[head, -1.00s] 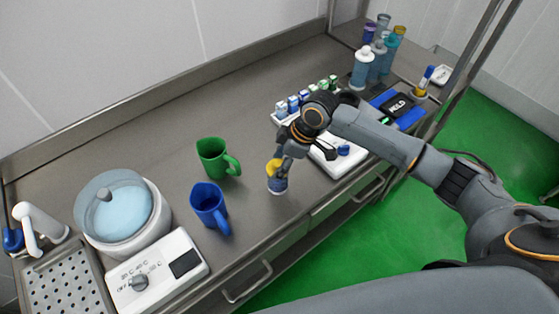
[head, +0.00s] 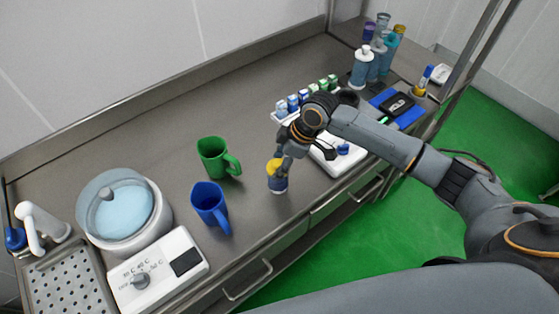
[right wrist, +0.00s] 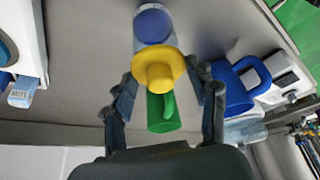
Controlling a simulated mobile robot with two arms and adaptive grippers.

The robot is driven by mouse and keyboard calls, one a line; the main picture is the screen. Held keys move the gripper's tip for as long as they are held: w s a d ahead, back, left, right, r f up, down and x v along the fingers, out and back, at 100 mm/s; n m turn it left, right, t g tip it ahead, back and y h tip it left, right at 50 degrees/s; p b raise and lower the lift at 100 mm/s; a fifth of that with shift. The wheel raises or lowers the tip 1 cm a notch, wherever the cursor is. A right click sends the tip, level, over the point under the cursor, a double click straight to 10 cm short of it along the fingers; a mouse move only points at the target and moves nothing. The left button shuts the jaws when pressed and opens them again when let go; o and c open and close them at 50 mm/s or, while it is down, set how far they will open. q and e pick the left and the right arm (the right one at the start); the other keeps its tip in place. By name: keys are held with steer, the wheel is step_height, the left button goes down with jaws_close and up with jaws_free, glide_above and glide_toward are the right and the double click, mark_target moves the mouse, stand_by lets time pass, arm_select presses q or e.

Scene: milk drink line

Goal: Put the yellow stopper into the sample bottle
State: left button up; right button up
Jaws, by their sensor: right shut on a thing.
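The yellow stopper (head: 275,166) is between the fingers of my right gripper (head: 284,157), which is shut on it. In the right wrist view the stopper (right wrist: 158,68) shows its round flange and knob between the two fingers (right wrist: 163,80). The sample bottle (head: 278,184), blue with a pale base, stands upright on the bench directly below the stopper. The bottle (right wrist: 153,24) also shows beyond the stopper in the right wrist view. The bottle's mouth is hidden, so I cannot tell how far the stopper sits in it. My left gripper is not in view.
A blue mug (head: 209,205) and a green mug (head: 213,158) stand left of the bottle. A white device (head: 340,160) and a rack of small vials (head: 305,101) are to the right. A water bath (head: 150,222) stands at the far left. The bench's front edge is close.

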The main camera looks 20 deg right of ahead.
steer(key=o, duration=1)
steer(key=shift+c, duration=0.2)
steer(key=o, duration=0.3)
steer(key=shift+o, duration=0.2)
steer(key=shift+r+p, duration=3.55)
steer(key=shift+p, duration=0.1)
